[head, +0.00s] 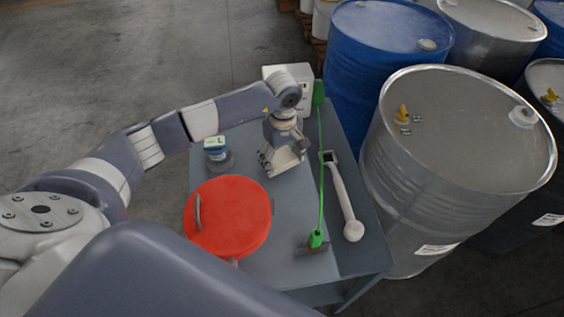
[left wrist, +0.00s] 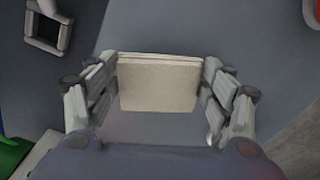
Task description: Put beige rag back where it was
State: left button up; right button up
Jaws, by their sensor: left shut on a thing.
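The beige rag (left wrist: 158,82) looks like a folded, flat block in the left wrist view. It sits between the two fingers of my left gripper (left wrist: 159,95), which is shut on it. In the head view my left gripper (head: 283,166) points down over the middle of the grey table (head: 290,220), between the red round lid and the green rod. My right gripper is not in view.
A red round lid (head: 235,215), a small blue-and-white item (head: 216,152), a green rod (head: 321,170), a white long-handled tool (head: 345,200) and a white box (head: 300,105) surround the gripper. A steel drum (head: 450,150) and blue drum (head: 365,70) stand right. Bare table lies in front.

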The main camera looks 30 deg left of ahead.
aim_at(283, 161)
pick_arm(q)
notch_tip(283, 161, down, 2)
jog(key=shift+d+f+p, duration=0.1)
jog(key=shift+f+p, duration=0.15)
jog(key=shift+p, duration=0.05)
jog(key=shift+f, duration=0.3)
jog(key=o, duration=1)
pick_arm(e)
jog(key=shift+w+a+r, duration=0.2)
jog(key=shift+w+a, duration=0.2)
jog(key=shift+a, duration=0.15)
